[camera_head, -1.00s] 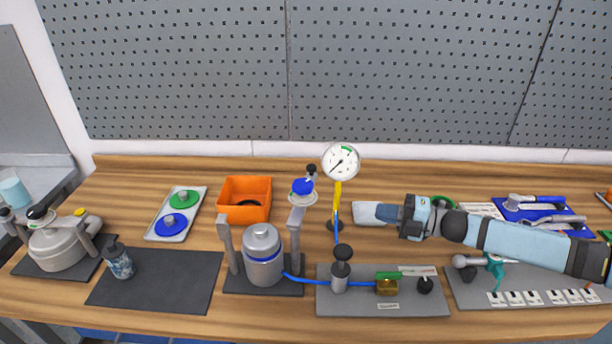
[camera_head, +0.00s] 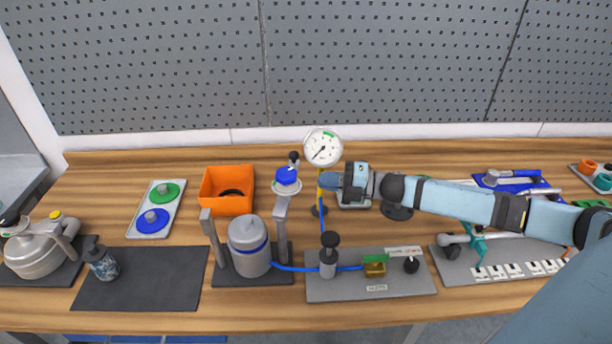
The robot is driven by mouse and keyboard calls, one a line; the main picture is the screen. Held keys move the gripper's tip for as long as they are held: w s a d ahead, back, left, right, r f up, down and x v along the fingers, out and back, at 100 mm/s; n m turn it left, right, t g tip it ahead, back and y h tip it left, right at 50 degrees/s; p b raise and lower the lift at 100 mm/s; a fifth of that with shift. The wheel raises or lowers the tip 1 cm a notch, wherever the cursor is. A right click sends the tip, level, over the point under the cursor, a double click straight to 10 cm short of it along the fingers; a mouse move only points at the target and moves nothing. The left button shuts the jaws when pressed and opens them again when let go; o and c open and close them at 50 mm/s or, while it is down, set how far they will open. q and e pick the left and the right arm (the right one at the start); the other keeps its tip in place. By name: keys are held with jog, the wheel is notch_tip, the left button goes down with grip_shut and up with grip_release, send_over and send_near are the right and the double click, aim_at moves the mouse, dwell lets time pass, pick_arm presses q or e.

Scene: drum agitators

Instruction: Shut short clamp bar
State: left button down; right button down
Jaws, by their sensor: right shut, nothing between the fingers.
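A grey metal canister (camera_head: 249,250) stands on a dark base between two grey upright bars. The left bar (camera_head: 212,240) is plain and stands open, away from the lid. The right bar (camera_head: 281,217) rises beside the canister and a disc with a blue cap (camera_head: 287,178) and black knob shows at its top. I cannot tell for sure which is the short clamp bar. My right gripper (camera_head: 326,180) is shut and empty, pointing left at the gauge's yellow stem, right of the blue cap and apart from it. My left gripper is not in view.
A pressure gauge (camera_head: 323,147) stands behind a grey valve plate (camera_head: 350,287) joined to the canister by a blue hose. An orange bin (camera_head: 227,192) and a tray (camera_head: 133,229) with green and blue discs lie behind. A dark mat (camera_head: 150,280) holds a bottle.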

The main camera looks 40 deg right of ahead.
aim_at(294, 176)
jog(key=shift+p+x, duration=0.7)
jog(key=shift+x, duration=1.85)
jog(key=shift+w+d+b+x, duration=0.15)
jog(key=shift+b+x, duration=0.05)
jog(key=shift+x, duration=0.65)
jog(key=shift+w+d+b+x, duration=0.15)
jog(key=shift+x, duration=0.7)
jog(key=shift+s, duration=0.15)
